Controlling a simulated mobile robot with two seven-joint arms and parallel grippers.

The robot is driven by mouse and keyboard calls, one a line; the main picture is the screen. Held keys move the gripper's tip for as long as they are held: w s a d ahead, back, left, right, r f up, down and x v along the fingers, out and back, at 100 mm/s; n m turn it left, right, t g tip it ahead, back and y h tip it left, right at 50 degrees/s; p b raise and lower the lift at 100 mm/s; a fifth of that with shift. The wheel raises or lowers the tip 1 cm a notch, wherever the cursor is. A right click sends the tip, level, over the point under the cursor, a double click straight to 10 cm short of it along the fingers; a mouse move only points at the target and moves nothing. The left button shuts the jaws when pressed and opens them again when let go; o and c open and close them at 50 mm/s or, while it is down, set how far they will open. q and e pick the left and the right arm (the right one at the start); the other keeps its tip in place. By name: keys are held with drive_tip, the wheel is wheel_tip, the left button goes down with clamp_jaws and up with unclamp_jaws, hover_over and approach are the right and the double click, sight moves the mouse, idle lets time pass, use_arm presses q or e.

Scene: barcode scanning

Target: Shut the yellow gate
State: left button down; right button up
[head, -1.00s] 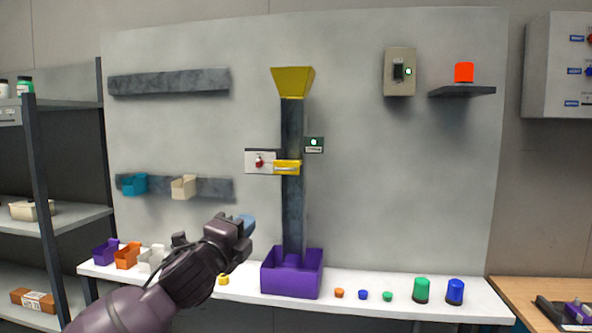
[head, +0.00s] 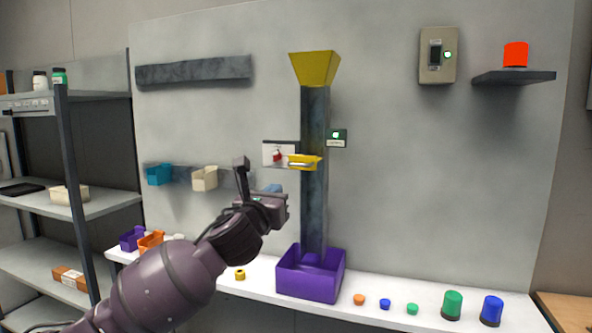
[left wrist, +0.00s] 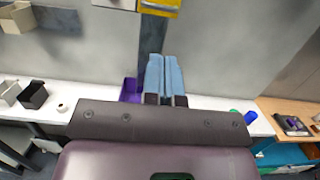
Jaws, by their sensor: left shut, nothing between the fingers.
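The yellow gate (head: 304,161) sits across the dark vertical chute (head: 314,205) in the head view, sticking out at its front. A white plate with a red knob (head: 278,156) is just left of it. In the left wrist view the gate (left wrist: 160,5) shows at the top edge. My left gripper (head: 274,189) is below and left of the gate, apart from it. Its blue fingers (left wrist: 164,75) are together and empty, pointing toward the chute. My right gripper is not in view.
A yellow funnel (head: 315,69) tops the chute and a purple bin (head: 311,276) stands under it. Blue and cream bins (head: 205,178) hang left.

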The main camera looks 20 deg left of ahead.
sight(298, 165)
use_arm(q)
drive_tip(key=w, duration=0.3)
drive_tip(key=w+r+p, duration=0.1)
drive_tip(key=w, duration=0.3)
drive_tip(key=w+r+p, duration=0.1)
drive_tip(key=w, duration=0.3)
drive_tip(key=shift+w+d+r, duration=0.2)
drive_tip(key=shift+w, duration=0.05)
drive_tip(key=shift+w+r+p, duration=0.15)
drive_tip(key=shift+w+p, duration=0.25)
drive_tip(key=shift+w, duration=0.5)
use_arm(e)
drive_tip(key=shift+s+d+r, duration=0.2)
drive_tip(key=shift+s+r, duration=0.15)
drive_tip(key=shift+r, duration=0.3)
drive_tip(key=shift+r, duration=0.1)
